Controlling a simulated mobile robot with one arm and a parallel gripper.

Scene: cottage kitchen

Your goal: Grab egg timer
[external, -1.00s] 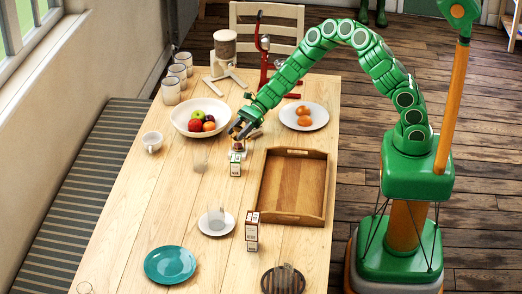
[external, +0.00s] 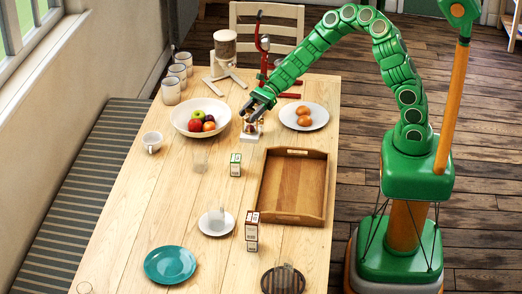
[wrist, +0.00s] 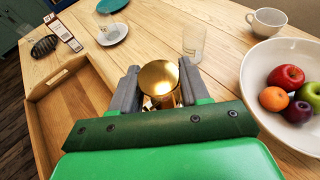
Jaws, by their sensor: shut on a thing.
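The egg timer (wrist: 158,77) shows a round, shiny gold top in the wrist view. It sits between the two grey fingers of my gripper (wrist: 157,88), which are shut on it. In the external view my gripper (external: 257,101) points down beside the fruit bowl, with the small gold timer (external: 251,126) below the fingers. A pale block shape (external: 249,138) shows directly under it; I cannot tell whether it is part of the timer or whether the timer is clear of the table.
The fruit bowl (external: 182,122) is close on the left. A clear glass (external: 200,160) stands left of the carton.

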